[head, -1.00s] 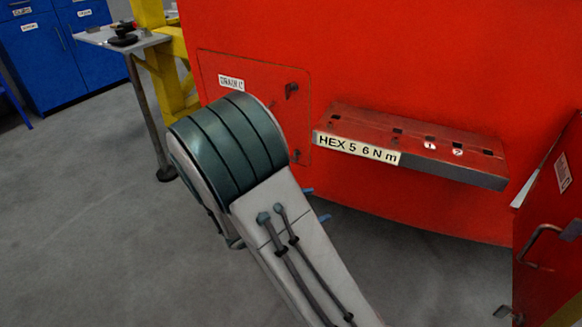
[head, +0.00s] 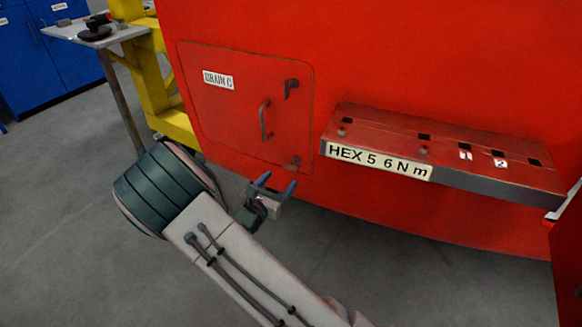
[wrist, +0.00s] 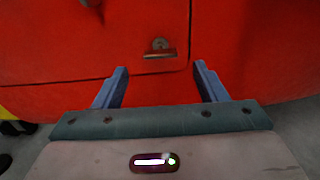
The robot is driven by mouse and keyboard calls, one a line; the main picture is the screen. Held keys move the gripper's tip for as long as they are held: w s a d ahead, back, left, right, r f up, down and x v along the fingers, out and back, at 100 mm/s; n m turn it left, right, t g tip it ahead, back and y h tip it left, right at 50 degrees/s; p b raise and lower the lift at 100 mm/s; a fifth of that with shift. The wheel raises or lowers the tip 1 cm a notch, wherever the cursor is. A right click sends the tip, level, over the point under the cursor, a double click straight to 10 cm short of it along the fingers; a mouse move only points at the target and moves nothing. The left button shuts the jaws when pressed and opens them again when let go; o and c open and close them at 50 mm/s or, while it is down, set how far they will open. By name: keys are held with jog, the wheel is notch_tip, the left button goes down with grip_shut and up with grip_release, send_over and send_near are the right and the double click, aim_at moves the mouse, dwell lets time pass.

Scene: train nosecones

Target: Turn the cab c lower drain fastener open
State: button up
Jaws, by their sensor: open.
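The drain C panel (head: 235,125) is a red hatch in the red cab wall, with a "DRAIN C" label. Its lower fastener (head: 293,162) sits at the panel's lower right corner. In the wrist view the lower fastener (wrist: 160,46) is a small grey piece with a bar lying roughly level, ahead of the fingers and between their lines. My gripper (head: 276,184) is open and empty, just below and in front of that fastener, apart from it as far as I can tell. Its two blue fingers (wrist: 161,68) are spread wide.
An upper fastener (head: 290,88) and a handle (head: 264,120) are on the same panel. A red shelf (head: 450,150) marked "HEX 5 6 N m" juts out to the right. A yellow frame (head: 160,85) and a small table (head: 85,32) stand left.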

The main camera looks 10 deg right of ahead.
aim_at(289, 169)
jog(key=b+x, duration=0.1)
jog(key=x, duration=0.7)
jog(key=shift+w, duration=0.1)
jog(key=shift+c, duration=0.3)
jog(key=c, duration=0.9)
